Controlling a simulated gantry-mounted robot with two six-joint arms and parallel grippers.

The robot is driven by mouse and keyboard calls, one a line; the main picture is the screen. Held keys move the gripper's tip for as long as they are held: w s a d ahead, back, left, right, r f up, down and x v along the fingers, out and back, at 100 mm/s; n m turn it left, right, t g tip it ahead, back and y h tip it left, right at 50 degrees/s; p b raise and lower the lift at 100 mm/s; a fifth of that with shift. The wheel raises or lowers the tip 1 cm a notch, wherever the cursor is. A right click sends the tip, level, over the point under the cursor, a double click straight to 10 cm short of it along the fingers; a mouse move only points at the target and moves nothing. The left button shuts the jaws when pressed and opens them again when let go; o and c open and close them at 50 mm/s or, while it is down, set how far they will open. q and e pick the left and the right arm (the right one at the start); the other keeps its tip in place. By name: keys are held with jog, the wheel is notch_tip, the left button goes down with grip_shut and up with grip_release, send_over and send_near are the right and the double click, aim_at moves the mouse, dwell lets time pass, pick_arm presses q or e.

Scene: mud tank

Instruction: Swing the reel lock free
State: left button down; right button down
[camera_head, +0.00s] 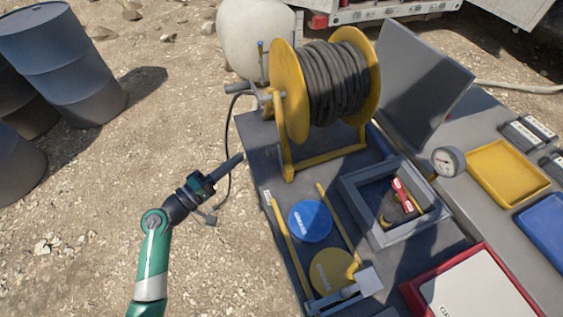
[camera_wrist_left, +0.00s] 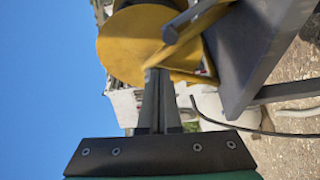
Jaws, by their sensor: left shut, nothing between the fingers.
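The hose reel (camera_head: 290,92) has two yellow round flanges with thick black hose (camera_head: 335,82) wound between them, on a yellow stand. I cannot tell which part is the lock. My left gripper (camera_head: 238,158) is shut and empty, left of the reel stand and apart from it. In the left wrist view its closed fingers (camera_wrist_left: 157,73) point toward the yellow flange (camera_wrist_left: 125,45) and a grey rod (camera_wrist_left: 185,22). My right gripper is out of view.
The grey bench holds a blue lid (camera_head: 310,220), a yellow lid (camera_head: 332,270), a grey open box (camera_head: 352,205), a gauge (camera_head: 447,161) and a yellow tray (camera_head: 490,165). Blue drums (camera_head: 60,60) stand at the left. Gravel ground around my left arm is open. A black cable hangs near the gripper.

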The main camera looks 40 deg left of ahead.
pick_arm(q)
jog(key=a, duration=0.1)
jog(key=s+a+f+y, duration=0.1)
jog(key=n, duration=0.1)
jog(key=shift+s+a+f+y, duration=0.15)
jog(key=shift+a+f+y, duration=0.15)
jog(key=shift+a, duration=0.1)
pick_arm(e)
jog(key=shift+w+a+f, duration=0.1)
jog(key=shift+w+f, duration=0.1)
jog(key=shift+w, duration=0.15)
